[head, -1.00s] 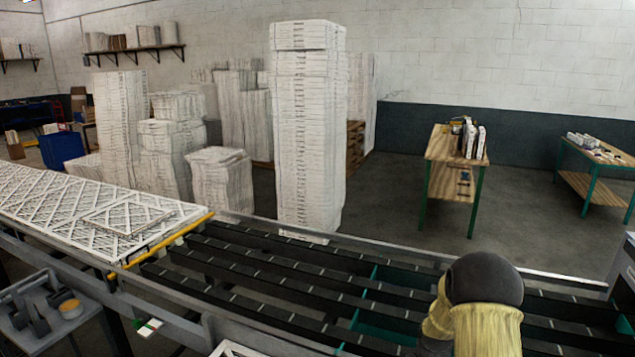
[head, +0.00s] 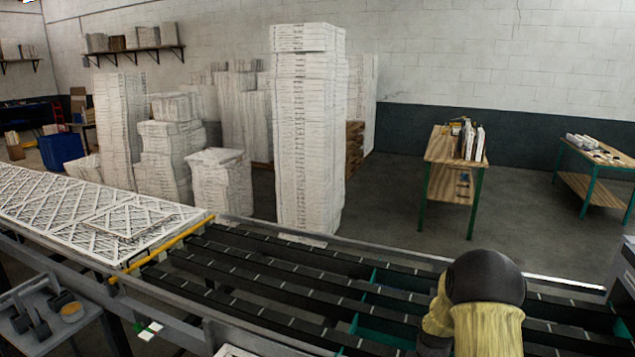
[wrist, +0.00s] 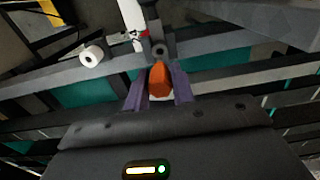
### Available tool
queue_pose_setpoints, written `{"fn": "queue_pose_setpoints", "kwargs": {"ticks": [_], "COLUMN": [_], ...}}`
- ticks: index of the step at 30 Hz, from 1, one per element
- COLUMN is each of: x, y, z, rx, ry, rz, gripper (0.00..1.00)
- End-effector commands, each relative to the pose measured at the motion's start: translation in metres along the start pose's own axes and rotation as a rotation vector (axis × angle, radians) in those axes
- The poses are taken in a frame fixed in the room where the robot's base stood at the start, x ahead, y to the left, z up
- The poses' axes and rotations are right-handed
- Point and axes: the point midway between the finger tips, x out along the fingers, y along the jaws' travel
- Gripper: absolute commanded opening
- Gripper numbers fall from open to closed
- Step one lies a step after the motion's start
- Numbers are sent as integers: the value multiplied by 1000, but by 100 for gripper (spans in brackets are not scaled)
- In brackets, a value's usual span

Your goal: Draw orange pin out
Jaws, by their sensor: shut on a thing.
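In the wrist view the orange pin (wrist: 160,80) shows between the two purple fingers of my gripper (wrist: 160,92). The fingers are shut on it. Just beyond it is a grey ring-like end (wrist: 160,49) on the frame of the conveyor. I cannot tell whether the pin is still seated in anything, as its far end is hidden. In the head view my arm (head: 480,300) covers the lower right, and neither the fingers nor the pin can be seen there.
A conveyor with dark slats (head: 270,260) runs across the front, with a yellow bar (head: 165,248) beside white lattice filters (head: 90,210). A white round part (wrist: 91,55) sits on the rail. Tall stacks of boxes (head: 308,130) stand behind. Open floor lies around the wooden table (head: 440,150).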

Motion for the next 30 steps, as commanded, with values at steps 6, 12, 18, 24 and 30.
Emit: {"fn": "queue_pose_setpoints", "kwargs": {"ticks": [6, 12, 18, 24, 30], "x": [0, -12, -25, -37, -50], "y": [1, 1, 1, 1, 1], "z": [0, 0, 0, 0, 0], "rx": [2, 2, 2, 2, 2], "ry": [0, 1, 0, 0, 1], "rz": [0, 0, 0, 0, 0], "gripper": [0, 0, 0, 0, 0]}}
